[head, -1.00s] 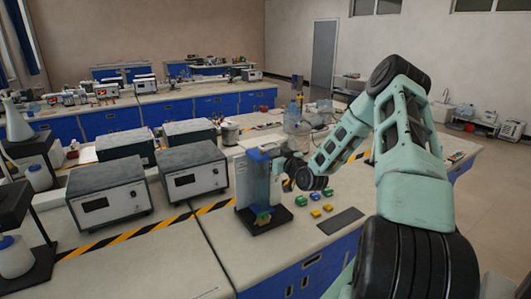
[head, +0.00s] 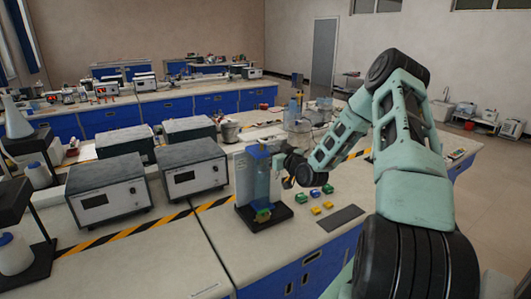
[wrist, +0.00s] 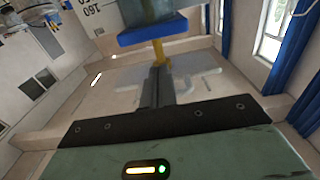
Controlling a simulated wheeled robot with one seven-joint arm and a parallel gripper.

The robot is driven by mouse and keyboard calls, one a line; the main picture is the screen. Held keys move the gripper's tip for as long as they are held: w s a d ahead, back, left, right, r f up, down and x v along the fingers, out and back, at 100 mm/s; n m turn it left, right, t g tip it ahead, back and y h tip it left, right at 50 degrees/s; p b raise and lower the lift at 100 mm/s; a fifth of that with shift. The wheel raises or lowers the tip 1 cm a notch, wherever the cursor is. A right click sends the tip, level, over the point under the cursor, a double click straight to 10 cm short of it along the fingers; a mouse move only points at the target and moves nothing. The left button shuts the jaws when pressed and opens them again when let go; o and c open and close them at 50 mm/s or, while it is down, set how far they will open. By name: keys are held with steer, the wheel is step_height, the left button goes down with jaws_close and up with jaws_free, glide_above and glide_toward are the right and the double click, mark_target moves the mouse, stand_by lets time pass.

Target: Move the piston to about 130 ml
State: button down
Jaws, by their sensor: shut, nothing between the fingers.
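The piston apparatus (head: 258,185) stands upright on a black base at the front of the bench in the head view, with a pale panel and a blue, clear column. Its blue upper part (head: 257,152) is near the top; a green and yellow piece sits low at the base. My gripper (head: 288,182) is just right of the column. In the wrist view my shut, empty gripper (wrist: 157,85) points at a yellow stem (wrist: 160,52) under a blue plate (wrist: 152,30). Contact cannot be told. Upside-down scale digits show at the top left; the piston's exact reading is not legible.
Grey instrument boxes (head: 193,170) stand left of the apparatus. Small green, blue and yellow blocks (head: 315,194) and a dark flat pad (head: 341,218) lie to its right. Containers (head: 298,122) stand behind. Striped tape crosses the bench.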

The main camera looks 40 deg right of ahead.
steer(key=v, duration=0.9)
steer(key=shift+b, duration=0.35)
